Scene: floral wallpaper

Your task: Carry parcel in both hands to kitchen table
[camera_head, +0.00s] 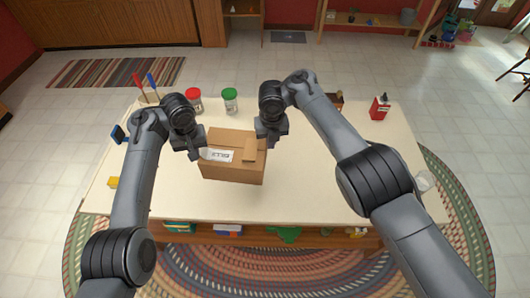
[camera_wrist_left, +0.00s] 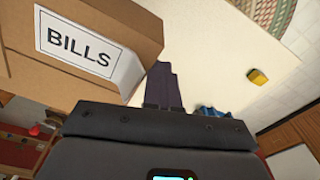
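The parcel, a brown cardboard box (camera_head: 235,172) with a white label, is upright at the middle of a pale table (camera_head: 300,190) in the head view. In the left wrist view the box (camera_wrist_left: 40,82) fills the upper left, its label reading BILLS. My left gripper (camera_head: 195,154) is at the box's left side; one dark finger (camera_wrist_left: 163,84) shows beside the box in the left wrist view. My right gripper (camera_head: 270,143) is at the box's upper right edge. I cannot tell whether either gripper touches the box. The finger openings are hidden or too small to read.
Jars with a red lid (camera_head: 194,100) and a green lid (camera_head: 230,100) stand behind the box. The table front is clear. A braided rug (camera_head: 290,270) lies below.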

